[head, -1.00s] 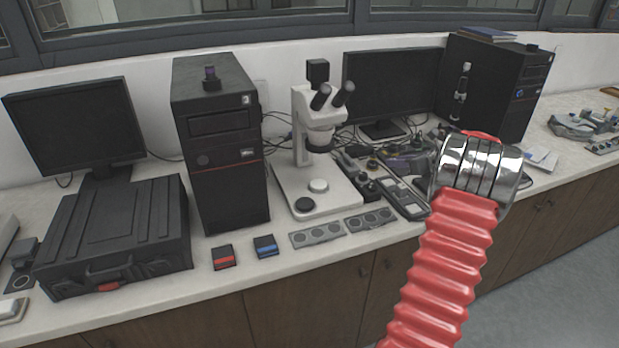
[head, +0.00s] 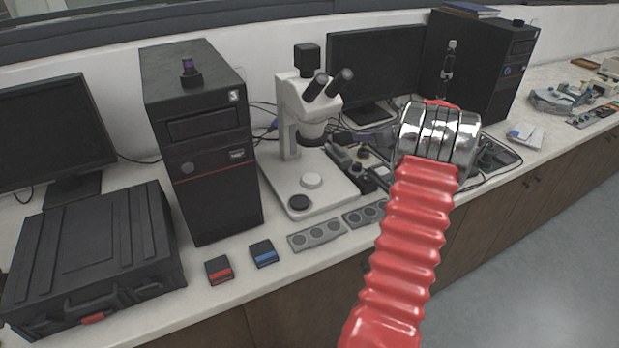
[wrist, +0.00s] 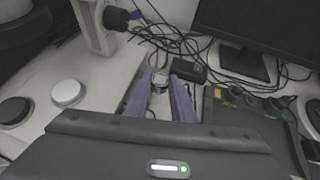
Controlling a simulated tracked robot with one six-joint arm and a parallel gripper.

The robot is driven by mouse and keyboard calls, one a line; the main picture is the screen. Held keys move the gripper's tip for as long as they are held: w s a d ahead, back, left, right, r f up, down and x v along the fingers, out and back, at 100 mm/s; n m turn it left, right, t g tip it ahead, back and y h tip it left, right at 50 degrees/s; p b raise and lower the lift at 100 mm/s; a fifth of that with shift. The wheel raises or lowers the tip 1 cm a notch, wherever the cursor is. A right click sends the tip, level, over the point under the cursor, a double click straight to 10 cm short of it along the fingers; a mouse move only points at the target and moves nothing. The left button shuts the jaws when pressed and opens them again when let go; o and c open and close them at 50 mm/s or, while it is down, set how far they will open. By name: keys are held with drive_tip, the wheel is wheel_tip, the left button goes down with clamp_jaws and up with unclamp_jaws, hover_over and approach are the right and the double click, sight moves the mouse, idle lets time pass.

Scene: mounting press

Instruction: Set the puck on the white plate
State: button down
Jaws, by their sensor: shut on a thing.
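My gripper (wrist: 161,92) shows in the wrist view as two purple fingers shut on a small grey, shiny round puck (wrist: 160,80). The fingers hide part of the puck. In the head view my arm hides the puck. The round white plate (head: 311,181) lies on the microscope's pale base, and it shows in the wrist view too (wrist: 67,92), left of my fingers. A black disc (head: 299,202) is beside it, nearer the bench's front edge. The white plate is bare, and my gripper is to its right, apart from it.
The stereo microscope (head: 299,105) rises behind the white plate. A black computer tower (head: 203,150) stands to its left. Grey strips with round wells (head: 317,235) lie along the front edge. Cables and small devices crowd the bench right of the microscope.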

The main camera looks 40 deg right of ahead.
hover_over(315, 181)
drive_tip(key=shift+d, duration=0.3)
drive_tip(key=shift+a+f, duration=0.15)
drive_tip(key=shift+f, duration=0.2)
drive_tip(key=shift+w+f, duration=0.1)
drive_tip(key=shift+f, duration=1.15)
wheel_tip(315, 181, down, 3)
drive_tip(key=shift+f, duration=0.15)
drive_tip(key=shift+a+f, duration=0.15)
drive_tip(key=shift+f, duration=0.15)
